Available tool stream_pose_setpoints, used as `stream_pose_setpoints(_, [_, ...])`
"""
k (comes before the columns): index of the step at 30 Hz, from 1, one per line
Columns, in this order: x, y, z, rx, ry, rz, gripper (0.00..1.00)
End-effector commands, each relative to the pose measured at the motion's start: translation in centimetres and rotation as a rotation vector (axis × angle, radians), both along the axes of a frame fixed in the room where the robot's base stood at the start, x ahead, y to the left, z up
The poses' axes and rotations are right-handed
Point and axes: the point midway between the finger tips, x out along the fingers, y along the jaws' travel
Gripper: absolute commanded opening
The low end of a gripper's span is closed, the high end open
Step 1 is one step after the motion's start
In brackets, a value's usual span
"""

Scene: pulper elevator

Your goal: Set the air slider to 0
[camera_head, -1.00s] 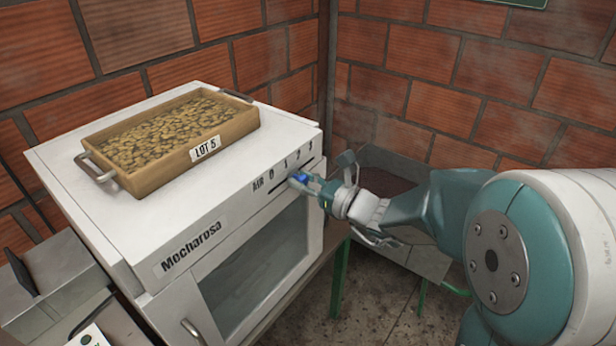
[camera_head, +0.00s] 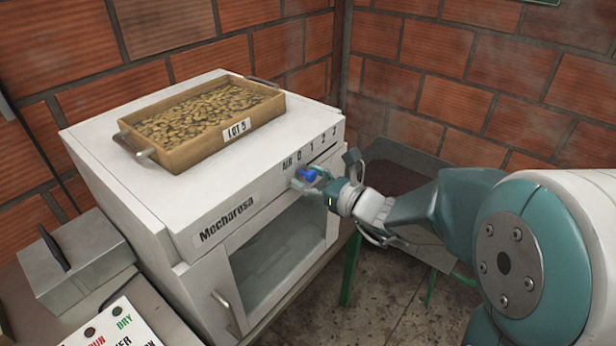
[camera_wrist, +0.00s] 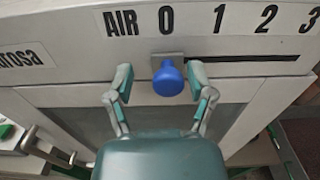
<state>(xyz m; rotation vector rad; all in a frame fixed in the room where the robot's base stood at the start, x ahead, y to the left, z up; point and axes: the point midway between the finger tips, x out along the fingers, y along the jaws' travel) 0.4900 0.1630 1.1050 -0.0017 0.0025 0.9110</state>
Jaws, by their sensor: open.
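The air slider's blue knob (camera_wrist: 168,80) sits at the left end of its dark slot (camera_wrist: 245,58), below and in line with the 0 (camera_wrist: 166,19) in the wrist view. The marks 1, 2 and 3 run off to the right. My gripper (camera_wrist: 158,84) is open. Its two fingers stand on either side of the knob, with a gap visible on both sides. In the head view my gripper (camera_head: 314,179) partly covers the slot.
A wooden tray (camera_head: 180,158) marked LOT 5 rests on the machine's top. A door handle (camera_head: 225,313) sticks out lower on the front. A metal box (camera_head: 75,262) and a sign panel (camera_head: 115,325) stand at left. Brick walls close off the back.

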Motion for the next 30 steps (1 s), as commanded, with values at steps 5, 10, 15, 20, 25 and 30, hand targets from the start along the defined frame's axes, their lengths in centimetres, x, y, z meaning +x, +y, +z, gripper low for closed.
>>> stream_pose_setpoints(5, [-0.3,-0.7,0.1,0.001,0.000,-0.003,0.69])
stream_pose_setpoints(10, [-2.2,-3.0,0.0,0.001,-0.001,-0.006,0.69])
stream_pose_setpoints(15, [-4.4,-5.8,0.0,-0.001,-0.002,-0.007,0.69])
stream_pose_setpoints(20, [-6.1,-7.9,-0.1,-0.001,0.000,-0.006,0.69])
stream_pose_setpoints(25, [-7.1,-9.0,-0.1,-0.002,0.002,-0.001,0.69])
stream_pose_setpoints(30, [-7.4,-9.2,-0.1,-0.002,0.001,0.000,0.69])
